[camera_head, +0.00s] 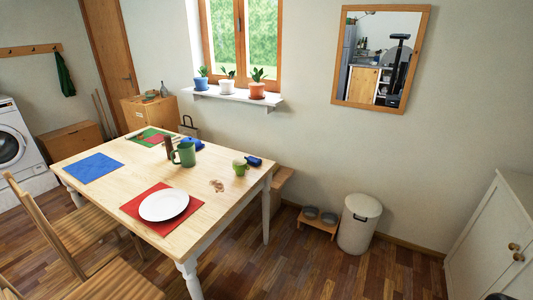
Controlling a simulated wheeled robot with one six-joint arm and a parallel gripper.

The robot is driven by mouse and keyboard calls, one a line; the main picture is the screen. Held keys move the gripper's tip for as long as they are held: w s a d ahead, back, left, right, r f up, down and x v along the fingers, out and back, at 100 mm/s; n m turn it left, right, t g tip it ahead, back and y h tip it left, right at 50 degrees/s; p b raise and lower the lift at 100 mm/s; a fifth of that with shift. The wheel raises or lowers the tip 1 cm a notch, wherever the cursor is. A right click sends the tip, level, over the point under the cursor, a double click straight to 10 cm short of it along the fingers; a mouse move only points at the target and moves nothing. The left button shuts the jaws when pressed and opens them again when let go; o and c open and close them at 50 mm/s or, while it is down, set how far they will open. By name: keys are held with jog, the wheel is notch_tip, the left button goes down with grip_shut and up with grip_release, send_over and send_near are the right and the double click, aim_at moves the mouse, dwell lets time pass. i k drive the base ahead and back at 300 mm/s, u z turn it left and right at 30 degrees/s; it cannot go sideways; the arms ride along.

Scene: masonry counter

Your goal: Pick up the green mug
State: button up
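A small light-green mug (239,167) stands upright near the right far edge of the wooden table (146,182). Its handle points right. A larger, darker green jug-like vessel (187,154) with a handle on its left stands to the left of it, near the far edge. Both appear free of any gripper. My gripper is not in this view.
A dark blue object (254,160) lies just right of the mug. Small brown pieces (217,185) lie nearby. A white plate (164,205) sits on a red mat (136,207). Wooden chairs (75,230) stand at the near-left side.

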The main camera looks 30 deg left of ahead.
aim_at(242, 169)
jog(key=u, duration=0.3)
jog(key=i, duration=1.35)
jog(key=u, duration=1.8)
jog(key=i, duration=1)
jog(key=u, duration=0.85)
jog(key=i, duration=0.2)
jog(key=u, duration=0.25)
